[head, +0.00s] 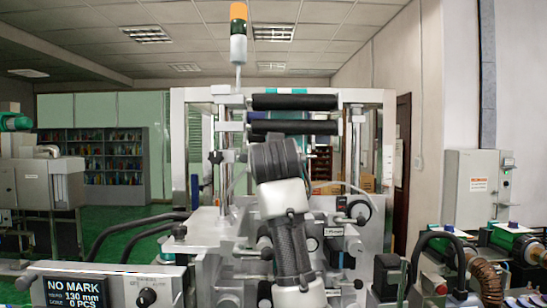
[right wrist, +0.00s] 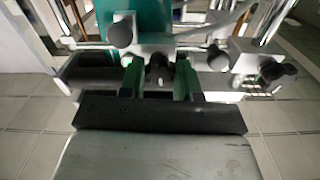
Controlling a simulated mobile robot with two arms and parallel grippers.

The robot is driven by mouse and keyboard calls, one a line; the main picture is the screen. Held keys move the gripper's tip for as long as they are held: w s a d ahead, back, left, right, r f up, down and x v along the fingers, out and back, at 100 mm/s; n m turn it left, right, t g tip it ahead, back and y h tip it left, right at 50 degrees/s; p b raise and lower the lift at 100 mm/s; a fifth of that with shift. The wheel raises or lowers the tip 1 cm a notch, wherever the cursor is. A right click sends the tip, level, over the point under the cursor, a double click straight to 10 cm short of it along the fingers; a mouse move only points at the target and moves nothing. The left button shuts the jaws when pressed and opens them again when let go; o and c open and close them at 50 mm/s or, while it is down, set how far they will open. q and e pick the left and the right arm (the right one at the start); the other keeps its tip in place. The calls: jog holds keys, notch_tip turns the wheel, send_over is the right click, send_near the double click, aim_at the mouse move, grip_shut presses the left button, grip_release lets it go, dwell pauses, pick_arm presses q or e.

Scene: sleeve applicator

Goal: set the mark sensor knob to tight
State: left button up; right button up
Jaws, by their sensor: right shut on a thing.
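In the right wrist view, the two fingers of my right gripper (right wrist: 158,66) stand either side of a small dark knob (right wrist: 157,74) on the machine's metal bracket. The gripper is shut on this knob. No marking on it is readable, so its setting cannot be told. In the head view, my right arm rises in the middle and hides its own fingers and this knob. The display (head: 75,291) at lower left reads "NO MARK", "130 mm" and "0 PCS". My left gripper is not in view.
Other dark knobs, one upper left (right wrist: 124,33) and one at right (right wrist: 277,75), sit close to my fingers in the wrist view. Two black rollers (head: 295,102) span the frame above. A light tower (head: 238,35) stands behind. A grey cabinet (head: 478,190) is at right.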

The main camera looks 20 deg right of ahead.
jog(key=shift+w+f+m, duration=0.1)
jog(key=shift+f+m, duration=0.2)
jog(key=shift+m, duration=0.5)
jog(key=o, duration=0.9)
jog(key=shift+a+r, duration=0.1)
jog(key=shift+r, duration=0.05)
jog(key=shift+o, duration=0.2)
jog(key=b+v, duration=0.5)
jog(key=v, duration=0.6)
jog(key=shift+r, duration=0.1)
